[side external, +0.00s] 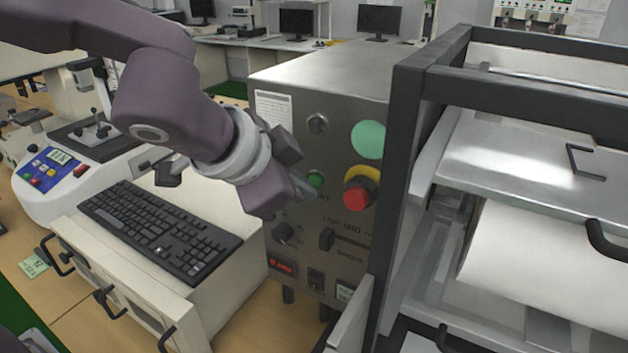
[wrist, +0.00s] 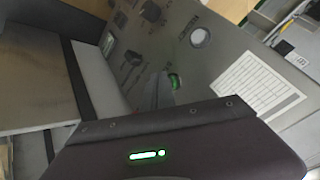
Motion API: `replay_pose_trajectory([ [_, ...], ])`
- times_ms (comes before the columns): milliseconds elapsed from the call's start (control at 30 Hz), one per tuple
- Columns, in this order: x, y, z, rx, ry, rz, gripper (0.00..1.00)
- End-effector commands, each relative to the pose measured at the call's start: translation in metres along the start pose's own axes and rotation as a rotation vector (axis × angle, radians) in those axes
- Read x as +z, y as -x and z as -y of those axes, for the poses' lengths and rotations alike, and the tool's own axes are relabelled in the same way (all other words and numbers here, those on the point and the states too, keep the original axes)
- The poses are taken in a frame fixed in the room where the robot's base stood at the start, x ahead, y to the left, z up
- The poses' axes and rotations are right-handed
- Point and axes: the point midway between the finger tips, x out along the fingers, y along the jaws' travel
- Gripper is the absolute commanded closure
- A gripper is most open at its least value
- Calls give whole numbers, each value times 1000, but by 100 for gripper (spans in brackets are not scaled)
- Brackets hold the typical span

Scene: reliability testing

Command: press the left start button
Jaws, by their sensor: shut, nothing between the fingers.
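A small green button (side external: 316,180) sits on the front panel of a grey metal control box (side external: 320,68), left of a red knob (side external: 356,196) on a yellow base. Lettering below the button is partly covered. My gripper (side external: 303,190) is shut and empty, its tip just left of the green button. I cannot tell whether it touches the button. In the wrist view the green button (wrist: 174,82) shows right beside the fingertips (wrist: 163,92), partly hidden by them.
A large pale green disc (side external: 368,140), a dark knob (side external: 286,233) and a slider (side external: 327,239) are on the same panel. A dark-framed rack (side external: 402,130) stands close on the right. A black keyboard (side external: 158,228) lies on a white cabinet at left.

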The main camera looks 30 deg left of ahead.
Motion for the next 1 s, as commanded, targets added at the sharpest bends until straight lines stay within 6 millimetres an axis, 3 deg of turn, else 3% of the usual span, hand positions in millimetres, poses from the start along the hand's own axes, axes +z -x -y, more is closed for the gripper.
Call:
replay_pose_trajectory([
  [1000, -4, -6, 4, 0, 0, -1, 100],
])
